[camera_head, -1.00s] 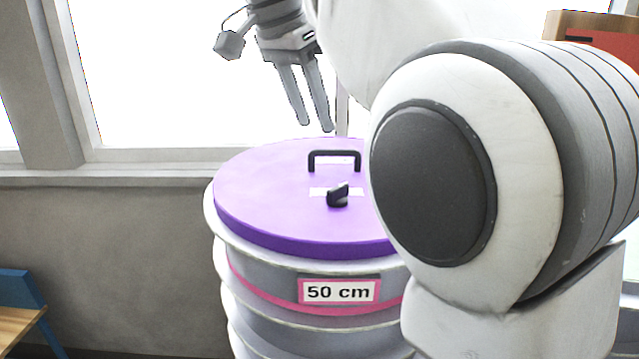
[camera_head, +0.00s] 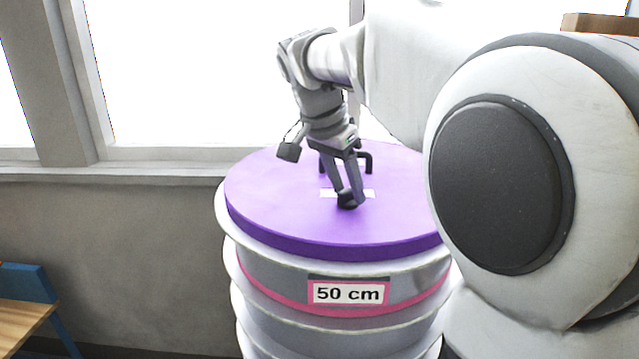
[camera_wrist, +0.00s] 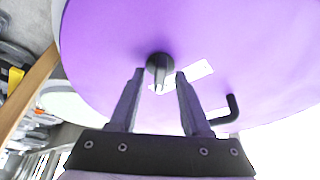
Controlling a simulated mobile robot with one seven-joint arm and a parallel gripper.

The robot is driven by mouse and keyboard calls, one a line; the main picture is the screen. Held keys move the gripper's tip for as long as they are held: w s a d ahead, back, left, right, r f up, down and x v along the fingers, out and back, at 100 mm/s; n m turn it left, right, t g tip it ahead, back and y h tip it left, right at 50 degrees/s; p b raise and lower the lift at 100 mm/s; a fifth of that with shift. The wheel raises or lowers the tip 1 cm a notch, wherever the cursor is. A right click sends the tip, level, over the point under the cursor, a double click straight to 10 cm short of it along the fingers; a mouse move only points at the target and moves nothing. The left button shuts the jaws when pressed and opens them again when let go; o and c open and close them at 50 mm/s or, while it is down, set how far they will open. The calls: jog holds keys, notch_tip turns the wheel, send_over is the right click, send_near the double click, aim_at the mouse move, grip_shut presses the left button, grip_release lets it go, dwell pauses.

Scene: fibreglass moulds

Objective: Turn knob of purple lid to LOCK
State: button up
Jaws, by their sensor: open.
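The round purple lid (camera_head: 270,205) lies on top of a stack of pale round moulds, and it also fills much of the wrist view (camera_wrist: 110,35). Its black knob (camera_head: 347,201) sits near the middle, beside a white label strip (camera_head: 328,193); the print on the strip is not readable. In the wrist view the knob (camera_wrist: 160,68) shows between the tips of my open fingers. My gripper (camera_head: 350,198) points down at the knob, with its fingertips close around it; I cannot tell whether they touch it. A black handle (camera_head: 368,163) stands on the lid behind the gripper, partly hidden.
The mould stack (camera_head: 300,290) carries a pink-edged "50 cm" label (camera_head: 348,292). A window and its sill (camera_head: 140,172) are behind it. A wooden bench with blue parts (camera_head: 25,290) stands at the lower left. My arm hides the right side.

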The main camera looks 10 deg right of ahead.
grip_shut()
dwell(0.6)
jog(key=n+t+b, duration=0.1)
jog(key=n, duration=0.2)
jog(key=shift+s+d+n+y+b, duration=0.1)
jog(key=shift+d+n+y+b, duration=0.05)
jog(key=shift+n+y+b, duration=0.25)
jog(key=n, duration=0.2)
jog(key=n+t+y, duration=0.1)
jog(key=n, duration=0.1)
jog(key=shift+d+n+y+b, duration=0.1)
jog(key=shift+n+y+b, duration=0.2)
jog(key=n+y, duration=0.1)
jog(key=n, duration=0.3)
jog(key=shift+d+r+y, duration=0.1)
jog(key=shift+y, duration=0.3)
jog(key=shift+d+n+y+p, duration=0.1)
jog(key=shift+n+y+p, duration=0.45)
jog(key=shift+n, duration=1.85)
jog(key=shift+y, duration=0.35)
